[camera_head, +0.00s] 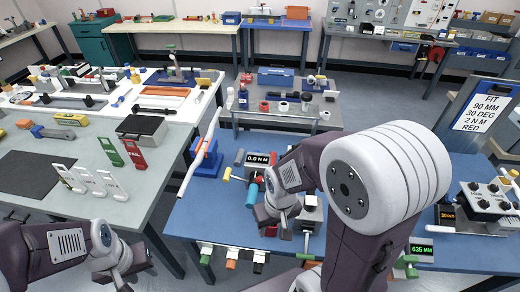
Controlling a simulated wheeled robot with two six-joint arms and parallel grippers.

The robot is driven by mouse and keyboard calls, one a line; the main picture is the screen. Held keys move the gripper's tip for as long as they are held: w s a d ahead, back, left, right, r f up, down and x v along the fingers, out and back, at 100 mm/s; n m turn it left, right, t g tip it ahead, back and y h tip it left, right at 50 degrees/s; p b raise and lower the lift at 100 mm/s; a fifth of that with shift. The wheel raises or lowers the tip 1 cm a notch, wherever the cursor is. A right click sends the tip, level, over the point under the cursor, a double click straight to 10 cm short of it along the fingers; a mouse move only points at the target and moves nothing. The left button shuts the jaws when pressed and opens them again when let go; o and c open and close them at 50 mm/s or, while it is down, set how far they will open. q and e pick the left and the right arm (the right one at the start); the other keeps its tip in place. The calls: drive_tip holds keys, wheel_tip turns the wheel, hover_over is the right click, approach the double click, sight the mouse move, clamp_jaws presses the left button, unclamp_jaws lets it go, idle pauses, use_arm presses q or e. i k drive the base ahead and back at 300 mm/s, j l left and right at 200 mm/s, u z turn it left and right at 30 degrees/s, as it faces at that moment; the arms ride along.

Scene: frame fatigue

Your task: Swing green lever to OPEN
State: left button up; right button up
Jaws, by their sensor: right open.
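I cannot tell which is the lever, and no OPEN mark is readable. My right gripper (284,222) is open above the front of the blue table, apart from the left handle. Its arm hides part of the table. My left gripper (122,279) is at the bottom left, away from the handles; its jaw state is unclear.
The blue table (200,215) holds a display reading 0.0 N M (258,158), a white tube (198,155) and a blue block (207,160). A sign (484,108) stands behind. A grey table (150,180) is left.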

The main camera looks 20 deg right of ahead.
sight(304, 256)
drive_tip(key=z, duration=1.7)
